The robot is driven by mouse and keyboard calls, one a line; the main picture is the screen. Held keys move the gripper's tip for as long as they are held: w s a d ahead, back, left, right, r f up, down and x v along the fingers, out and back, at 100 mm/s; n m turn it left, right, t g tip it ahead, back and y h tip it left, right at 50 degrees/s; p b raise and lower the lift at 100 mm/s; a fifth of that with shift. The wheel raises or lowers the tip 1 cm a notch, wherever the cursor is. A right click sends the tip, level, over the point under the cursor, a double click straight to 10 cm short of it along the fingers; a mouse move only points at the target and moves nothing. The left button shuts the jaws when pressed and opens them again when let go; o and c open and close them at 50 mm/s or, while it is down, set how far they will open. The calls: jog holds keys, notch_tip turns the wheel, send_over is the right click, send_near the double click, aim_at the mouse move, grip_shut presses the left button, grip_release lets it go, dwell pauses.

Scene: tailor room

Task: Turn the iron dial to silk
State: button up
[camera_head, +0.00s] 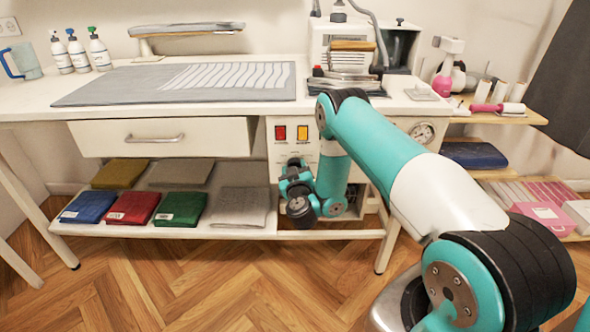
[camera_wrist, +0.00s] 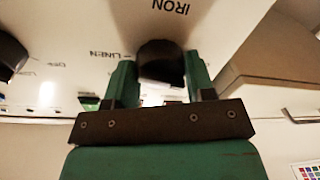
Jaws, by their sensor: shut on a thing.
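The black iron dial (camera_wrist: 160,60) sticks out of the white control panel, near the printed word IRON, in the wrist view. My gripper (camera_wrist: 158,82) has its two green fingers on either side of the dial and is shut on it. A LINEN label shows just left of the dial. The lettering appears upside down or turned. The other setting labels and the dial's pointer are hidden, so I cannot tell its setting. In the head view my wrist covers the dial at the white panel (camera_head: 300,151) under the table.
A second black knob (camera_wrist: 10,55) is left of the dial in the wrist view. A red switch (camera_head: 280,133) and a yellow switch (camera_head: 302,133) sit above my wrist. A drawer (camera_head: 160,138) and a lower shelf (camera_head: 150,229) with folded cloths are to the left.

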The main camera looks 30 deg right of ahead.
jog(key=m, duration=0.6)
jog(key=shift+f+m, duration=0.1)
jog(key=shift+m, duration=0.2)
jog(key=shift+h, duration=0.4)
jog(key=o, duration=0.9)
jog(key=shift+a, duration=0.15)
